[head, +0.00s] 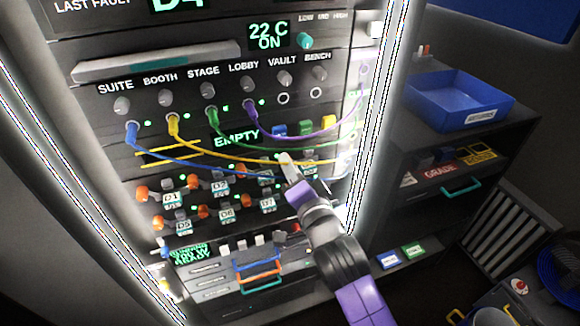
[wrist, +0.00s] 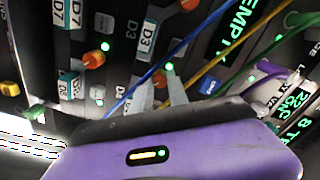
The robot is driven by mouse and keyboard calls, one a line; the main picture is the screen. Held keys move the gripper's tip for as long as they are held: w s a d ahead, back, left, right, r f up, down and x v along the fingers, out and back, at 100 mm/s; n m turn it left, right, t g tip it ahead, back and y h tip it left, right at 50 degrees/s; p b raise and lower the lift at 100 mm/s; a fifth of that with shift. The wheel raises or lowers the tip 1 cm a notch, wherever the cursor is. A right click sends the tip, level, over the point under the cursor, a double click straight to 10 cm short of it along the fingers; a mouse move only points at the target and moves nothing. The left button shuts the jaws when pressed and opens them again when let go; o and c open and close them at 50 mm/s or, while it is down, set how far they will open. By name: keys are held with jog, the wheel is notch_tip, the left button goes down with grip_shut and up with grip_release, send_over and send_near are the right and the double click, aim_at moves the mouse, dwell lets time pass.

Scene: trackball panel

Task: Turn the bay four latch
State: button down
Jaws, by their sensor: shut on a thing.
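My gripper (head: 287,160) reaches the right end of the top row of bays on the panel, past D3. In the wrist view its two pale fingertips (wrist: 161,92) are close together against the panel, below the D3 label (wrist: 145,36). They are shut on the bay four latch, which the fingers and gripper body mostly hide. I cannot tell the latch's angle. A green light (wrist: 169,67) shows just beyond the fingertips. The D8 bay's orange knob (wrist: 93,60) is to the left of the fingers.
A blue cable (head: 190,160) and a yellow cable (head: 215,157) hang across the panel close to my gripper. Green and purple cables (head: 300,134) loop to the right. Bays D1 to D3 and D5 to D7 lie left. A blue tray (head: 440,112) stands on the right shelf.

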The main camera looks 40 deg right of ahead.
jog(key=shift+n+p, duration=2.4)
jog(key=shift+n, duration=6.4)
jog(key=c, duration=1.3)
grip_release()
